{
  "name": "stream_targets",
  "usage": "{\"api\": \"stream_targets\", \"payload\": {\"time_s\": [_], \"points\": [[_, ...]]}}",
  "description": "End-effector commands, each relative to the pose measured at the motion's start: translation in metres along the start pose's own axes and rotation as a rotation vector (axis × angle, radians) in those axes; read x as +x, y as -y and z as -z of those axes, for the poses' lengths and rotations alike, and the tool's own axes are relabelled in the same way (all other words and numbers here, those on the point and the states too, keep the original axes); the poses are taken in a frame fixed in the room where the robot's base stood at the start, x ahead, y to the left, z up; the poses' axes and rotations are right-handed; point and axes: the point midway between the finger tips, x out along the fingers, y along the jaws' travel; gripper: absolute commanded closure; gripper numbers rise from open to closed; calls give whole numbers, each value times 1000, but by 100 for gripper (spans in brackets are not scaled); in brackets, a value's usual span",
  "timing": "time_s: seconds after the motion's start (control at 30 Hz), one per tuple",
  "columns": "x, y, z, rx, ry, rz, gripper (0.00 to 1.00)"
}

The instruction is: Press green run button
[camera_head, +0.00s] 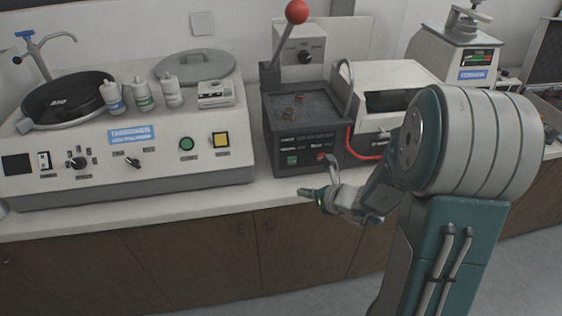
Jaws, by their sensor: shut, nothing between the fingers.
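The dark mounting press (286,125) stands on the counter near the middle, with a red-ball lever rising behind it. A small green square button (292,160) sits low on its front panel. A red spot shows at the panel's right side, by my arm. The polisher to the left has a round green button (186,144) on its front. My gripper (303,192) is shut and empty. It points left, in front of and slightly below the press's front panel, and looks apart from the green square button.
A white box unit (375,80) with a red hose stands right of the press. Bare counter (270,200) runs along the front edge.

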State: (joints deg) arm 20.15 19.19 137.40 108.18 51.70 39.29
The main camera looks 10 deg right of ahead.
Motion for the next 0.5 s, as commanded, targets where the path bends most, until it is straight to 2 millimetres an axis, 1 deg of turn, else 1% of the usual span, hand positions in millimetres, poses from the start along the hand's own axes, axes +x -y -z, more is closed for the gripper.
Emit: {"api": "stream_targets", "payload": {"time_s": [0.27,0.37,0.5], "points": [[6,-7,-2,-11,-5,1,100],[11,-6,-6,-14,-7,2,100],[22,4,-14,-13,-6,0,100]]}}
